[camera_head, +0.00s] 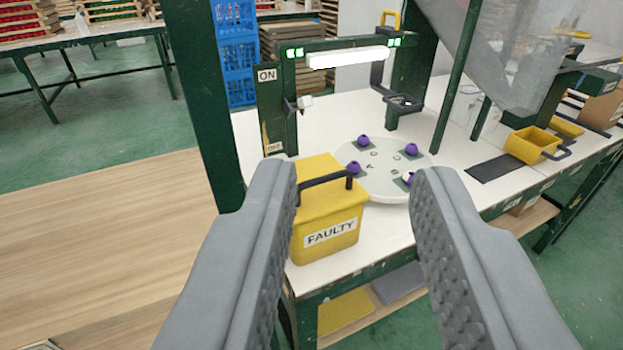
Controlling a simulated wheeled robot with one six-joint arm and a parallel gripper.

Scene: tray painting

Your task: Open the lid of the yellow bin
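The yellow bin (313,229) stands on the near left corner of the white work table. A label reading FAULTY is on its front. Its yellow lid (318,191) looks closed and has a dark handle (324,182) across it. My gripper (352,178) is open and empty, with its two grey fingers wide apart. The left finger overlaps the bin's left edge in the picture. The right finger is well to the right of the bin. The bin appears beyond the fingers, and I see no contact with it.
Behind the bin is a white round plate (382,185) with several purple items. A green frame with a lit lamp (347,58) and an ON/OFF post (272,110) rises behind. A green pole stands right. A yellow scoop-like container (531,146) and dark mat (499,167) lie right.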

